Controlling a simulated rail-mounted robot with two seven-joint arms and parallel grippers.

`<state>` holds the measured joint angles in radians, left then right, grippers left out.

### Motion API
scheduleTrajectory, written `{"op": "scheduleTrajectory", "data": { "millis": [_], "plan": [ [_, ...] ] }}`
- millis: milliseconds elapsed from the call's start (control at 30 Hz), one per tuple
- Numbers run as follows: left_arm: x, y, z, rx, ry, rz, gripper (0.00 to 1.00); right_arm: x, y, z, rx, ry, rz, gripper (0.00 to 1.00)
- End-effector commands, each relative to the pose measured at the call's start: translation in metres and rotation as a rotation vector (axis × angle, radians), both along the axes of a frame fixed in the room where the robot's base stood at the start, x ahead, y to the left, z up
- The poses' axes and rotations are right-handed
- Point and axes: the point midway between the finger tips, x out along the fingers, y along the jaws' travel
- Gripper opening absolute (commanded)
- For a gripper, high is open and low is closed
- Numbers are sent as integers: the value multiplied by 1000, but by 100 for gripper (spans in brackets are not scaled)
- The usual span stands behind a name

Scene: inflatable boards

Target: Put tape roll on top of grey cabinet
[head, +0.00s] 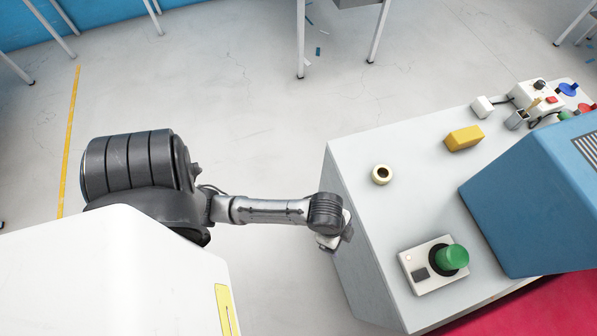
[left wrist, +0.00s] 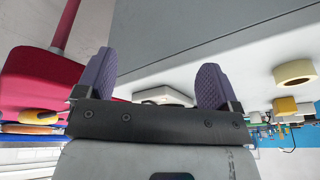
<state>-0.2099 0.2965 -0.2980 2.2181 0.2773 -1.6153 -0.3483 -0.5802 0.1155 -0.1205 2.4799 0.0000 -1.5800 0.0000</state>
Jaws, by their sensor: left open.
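The tape roll (head: 382,174), a small cream ring with a dark centre, lies flat on the light grey top of the cabinet (head: 355,160), near its left edge. It also shows at the right of the left wrist view (left wrist: 295,72). My left gripper (head: 333,243) is beside the cabinet's left edge, apart from the roll; its fingers are hard to make out in the head view. In the left wrist view its two purple fingers (left wrist: 155,82) are spread with nothing between them. My right gripper is not in view.
A white box with a green button (head: 435,264) sits at the cabinet's front. A yellow block (head: 463,138) and small devices (head: 538,95) lie toward the back. A blue housing (head: 530,195) stands at the right. Bare cabinet top surrounds the roll.

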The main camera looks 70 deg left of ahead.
Motion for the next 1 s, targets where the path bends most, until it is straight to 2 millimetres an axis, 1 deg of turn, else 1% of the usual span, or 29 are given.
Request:
{"op": "scheduleTrajectory", "data": {
  "millis": [33,100,200,300,400,533,1000],
  "plan": [
    [-20,1,1,-20,5,97,87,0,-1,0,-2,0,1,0],
    [-40,7,5,-32,6,229,87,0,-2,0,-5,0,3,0],
    [-64,18,11,-36,5,389,87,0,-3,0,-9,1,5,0],
    [-81,28,16,-33,4,506,87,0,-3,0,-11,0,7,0],
    [-92,34,20,-30,3,580,87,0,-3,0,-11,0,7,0],
    [-98,38,22,-25,1,622,87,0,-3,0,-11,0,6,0],
    [-98,38,22,-25,1,623,87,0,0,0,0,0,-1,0]
  ]
}}
